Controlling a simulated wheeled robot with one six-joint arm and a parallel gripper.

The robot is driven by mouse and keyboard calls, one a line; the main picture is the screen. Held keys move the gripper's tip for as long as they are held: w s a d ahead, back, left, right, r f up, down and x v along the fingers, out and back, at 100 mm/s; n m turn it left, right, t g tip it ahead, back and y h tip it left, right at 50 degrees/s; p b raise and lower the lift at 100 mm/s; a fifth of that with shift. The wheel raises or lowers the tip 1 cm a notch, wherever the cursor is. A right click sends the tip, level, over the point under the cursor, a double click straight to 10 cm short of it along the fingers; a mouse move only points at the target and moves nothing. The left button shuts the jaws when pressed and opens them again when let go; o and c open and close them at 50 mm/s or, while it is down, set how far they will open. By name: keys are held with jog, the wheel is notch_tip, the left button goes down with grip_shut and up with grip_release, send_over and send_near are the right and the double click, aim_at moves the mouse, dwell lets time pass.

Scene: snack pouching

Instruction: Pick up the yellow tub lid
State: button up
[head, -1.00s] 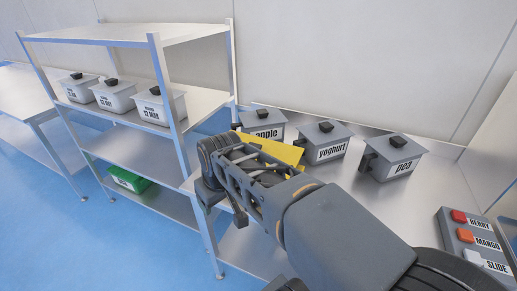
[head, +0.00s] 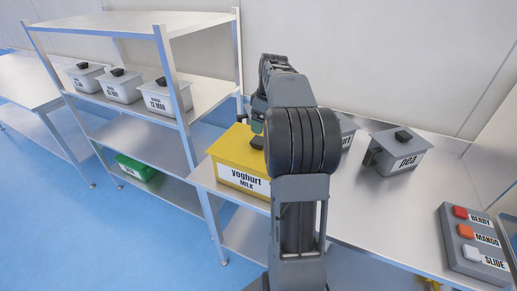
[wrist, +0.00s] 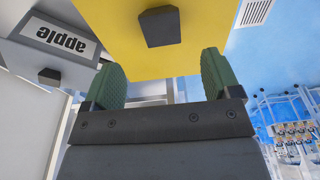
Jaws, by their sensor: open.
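The yellow tub (head: 242,182), labelled "yoghurt MILK", stands on the metal table at the left end, beside the shelf rack. Its yellow lid (head: 232,143) is on top, with a dark knob (head: 257,142) partly hidden by my arm. In the wrist view, the lid (wrist: 108,22) fills the top and its dark square knob (wrist: 160,28) faces me. My gripper (wrist: 162,62) is open and empty. Its two green fingers are spread wide, with the knob lying beyond and between their tips.
A grey "apple" tub (wrist: 60,40) stands close beside the yellow one; my arm hides it in the head view. A button box (head: 472,243) is at far right. The shelf rack (head: 180,90) borders left.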

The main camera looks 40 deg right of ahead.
aim_at(259, 140)
jog(key=shift+w+a+f+p, duration=0.15)
jog(key=shift+w+f+p, duration=0.05)
jog(key=shift+f, duration=1.2)
jog(key=shift+w+a+f+p, duration=0.15)
jog(key=shift+w+f, duration=0.05)
jog(key=shift+f, duration=1.25)
jog(key=shift+w+a+f+p, duration=0.15)
jog(key=shift+w+f+p, duration=0.05)
jog(key=shift+f, duration=1.2)
jog(key=shift+c, duration=0.5)
jog(key=c, duration=1)
jog(key=shift+r, duration=0.1)
